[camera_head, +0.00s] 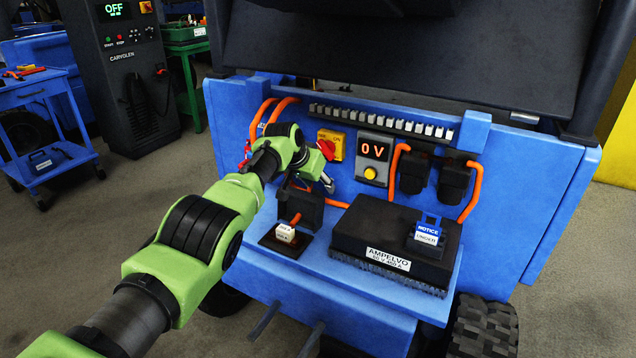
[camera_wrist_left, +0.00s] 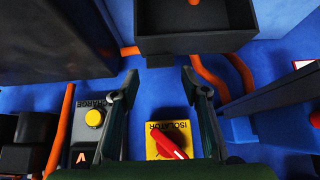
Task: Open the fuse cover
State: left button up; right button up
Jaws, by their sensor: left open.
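A dark box (camera_head: 309,213), which I take to be the fuse housing with its cover, stands on the blue ledge behind a white labelled block (camera_head: 286,233) on a dark plate. An orange piece shows between them. What I take to be the same dark box (camera_wrist_left: 195,44) is at the top of the left wrist view, hollow, with orange inside. I cannot tell its cover's exact position. My left gripper (camera_head: 316,180) is open and empty, above and behind the box, near the blue panel. Its spread fingers (camera_wrist_left: 160,78) show below the box in the wrist view. My right gripper is not in view.
A yellow isolator (camera_head: 337,141) with a red handle is close to the left gripper. A display reading 0 V (camera_head: 374,150) is to its right. Orange cables run along the panel.

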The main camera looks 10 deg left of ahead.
pick_arm(q)
jog(key=shift+s+a, duration=0.1)
jog(key=shift+v, duration=1.4)
jog(key=v, duration=0.9)
